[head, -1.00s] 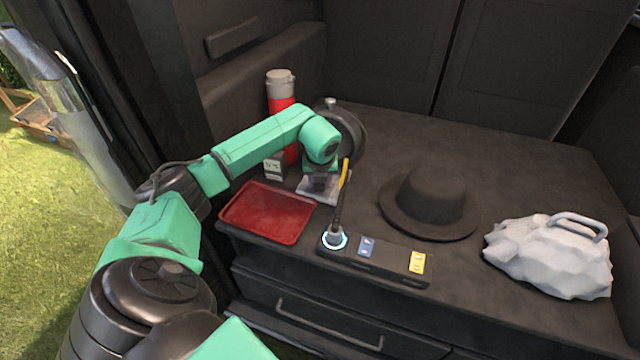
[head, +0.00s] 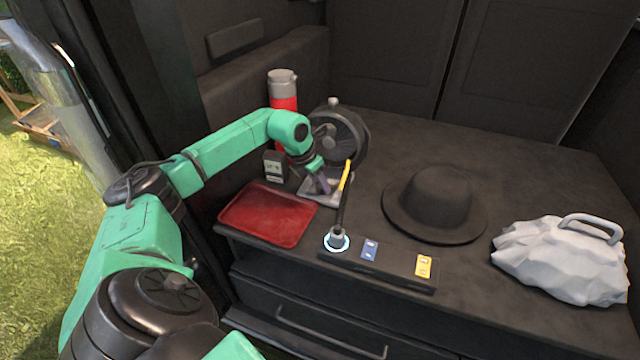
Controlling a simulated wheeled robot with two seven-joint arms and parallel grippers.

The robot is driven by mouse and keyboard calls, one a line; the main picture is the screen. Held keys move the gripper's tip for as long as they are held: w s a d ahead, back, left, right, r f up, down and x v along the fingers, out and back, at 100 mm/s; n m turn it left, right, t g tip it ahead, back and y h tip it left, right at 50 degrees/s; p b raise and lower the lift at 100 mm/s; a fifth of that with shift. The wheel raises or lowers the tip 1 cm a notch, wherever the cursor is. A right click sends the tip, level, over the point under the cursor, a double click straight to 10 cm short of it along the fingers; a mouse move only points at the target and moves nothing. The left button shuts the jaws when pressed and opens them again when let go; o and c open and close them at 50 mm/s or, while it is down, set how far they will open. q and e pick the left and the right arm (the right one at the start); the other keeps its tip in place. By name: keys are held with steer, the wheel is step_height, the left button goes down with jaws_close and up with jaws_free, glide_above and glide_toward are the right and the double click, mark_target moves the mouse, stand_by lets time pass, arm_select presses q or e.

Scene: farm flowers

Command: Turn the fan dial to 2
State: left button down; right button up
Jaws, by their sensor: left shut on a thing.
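The fan (head: 345,130) is a dark round drum on a light grey base (head: 339,194), standing toward the back of the dark counter. My left gripper (head: 324,190) reaches in from the left and points down at the fan base, in front of the drum. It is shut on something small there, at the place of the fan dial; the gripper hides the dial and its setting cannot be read. My right gripper is not in view.
A red tray (head: 268,214) lies left of the fan, with a small grey box (head: 273,167) and a red and white flask (head: 283,95) behind. In front, a black strip (head: 395,270) holds an upright black and yellow stick (head: 342,200). A black hat (head: 436,200) and a white sack (head: 562,262) lie right.

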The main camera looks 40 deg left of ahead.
arm_select(q)
steer(key=shift+m+h, duration=0.3)
steer(key=shift+m, duration=0.3)
steer(key=shift+c, duration=2.3)
jaws_free()
steer(key=v, duration=1.4)
steer(key=shift+r, duration=0.35)
steer(key=shift+w+a, duration=0.1)
